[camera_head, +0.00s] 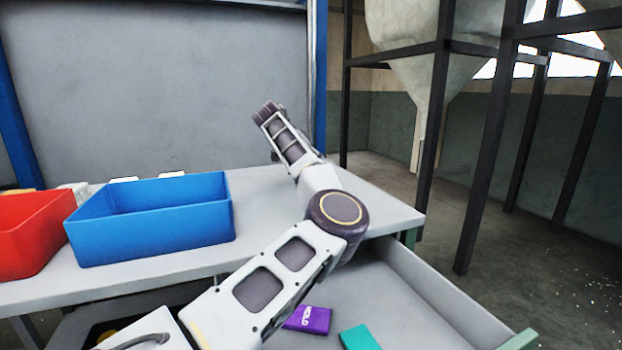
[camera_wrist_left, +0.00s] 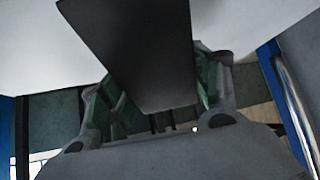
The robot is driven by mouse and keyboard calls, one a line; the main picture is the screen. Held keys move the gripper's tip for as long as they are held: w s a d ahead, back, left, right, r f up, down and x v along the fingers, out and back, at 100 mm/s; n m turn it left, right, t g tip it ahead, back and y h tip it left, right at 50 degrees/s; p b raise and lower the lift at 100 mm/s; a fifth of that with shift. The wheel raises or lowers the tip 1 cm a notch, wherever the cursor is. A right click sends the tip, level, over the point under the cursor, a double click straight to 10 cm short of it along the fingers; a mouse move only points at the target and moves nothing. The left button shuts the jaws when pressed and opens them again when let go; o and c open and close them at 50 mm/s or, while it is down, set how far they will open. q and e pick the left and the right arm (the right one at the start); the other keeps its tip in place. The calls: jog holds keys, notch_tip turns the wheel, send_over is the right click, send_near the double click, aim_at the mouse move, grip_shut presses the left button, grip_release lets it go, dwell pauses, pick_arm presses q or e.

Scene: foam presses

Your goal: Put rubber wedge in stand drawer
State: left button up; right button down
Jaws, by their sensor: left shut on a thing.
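A dark grey wedge (camera_wrist_left: 145,50) fills the middle of the left wrist view, narrower at its lower end. My left gripper (camera_wrist_left: 155,90) is shut on it, with green-lined fingers on both sides. In the head view my left arm reaches up over the table; its fingers and the wedge cannot be made out there. An open grey drawer (camera_head: 425,290) sticks out at the lower right, below the tabletop. My forearm covers part of it. My right gripper is in neither view.
A purple packet (camera_head: 309,319) and a teal block (camera_head: 359,338) lie in the drawer. A blue bin (camera_head: 160,228) and a red bin (camera_head: 30,240) stand on the grey table (camera_head: 385,205). Black frame posts (camera_head: 490,140) stand at right, past open floor.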

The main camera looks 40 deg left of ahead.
pick_arm(q)
jog(key=shift+r, duration=0.1)
